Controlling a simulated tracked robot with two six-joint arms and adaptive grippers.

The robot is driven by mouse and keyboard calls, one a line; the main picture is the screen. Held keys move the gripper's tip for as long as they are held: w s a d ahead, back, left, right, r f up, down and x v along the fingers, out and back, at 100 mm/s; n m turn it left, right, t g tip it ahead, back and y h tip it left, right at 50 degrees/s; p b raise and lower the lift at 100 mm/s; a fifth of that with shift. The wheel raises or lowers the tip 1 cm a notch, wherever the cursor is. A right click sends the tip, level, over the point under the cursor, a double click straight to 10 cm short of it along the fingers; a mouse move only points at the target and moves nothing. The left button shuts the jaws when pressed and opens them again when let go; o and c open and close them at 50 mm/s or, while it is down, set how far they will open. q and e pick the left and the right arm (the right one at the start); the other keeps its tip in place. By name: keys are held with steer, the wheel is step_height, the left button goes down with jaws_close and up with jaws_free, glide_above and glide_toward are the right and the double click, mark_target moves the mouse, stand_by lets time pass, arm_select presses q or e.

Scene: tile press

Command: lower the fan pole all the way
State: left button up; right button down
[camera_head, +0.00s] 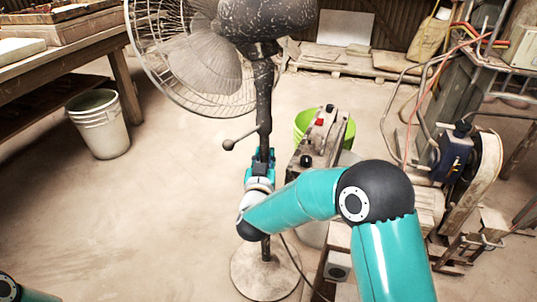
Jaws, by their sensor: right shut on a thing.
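The standing fan has a dark, speckled motor housing (266,20) and a wire cage (165,60) at the top of the view. Its dark fan pole (264,95) stands upright above a round, dusty base (262,275). A handle with a round knob (229,144) sticks out to the left of the pole. My right gripper (261,158) is shut on the pole just below this handle. My wrist and forearm hide part of the lower pole. My left gripper is out of view; only a bit of my left arm shows at the bottom left corner.
A green bucket (343,134) and a dusty bench with a red button (319,122) stand close right of the pole. A white bucket (101,130) stands by the wooden table (75,45) at left. Machinery with hoses (465,150) fills the right. The floor left of the fan is clear.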

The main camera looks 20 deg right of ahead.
steer(key=shift+d+f, duration=0.1)
steer(key=c, duration=1)
jaws_free()
steer(key=shift+o, duration=0.3)
steer(key=shift+s+a+r, duration=0.2)
steer(key=shift+s+a, duration=0.2)
steer(key=shift+s, duration=0.2)
steer(key=v, duration=1)
steer(key=shift+s, duration=0.4)
steer(key=shift+f, duration=0.1)
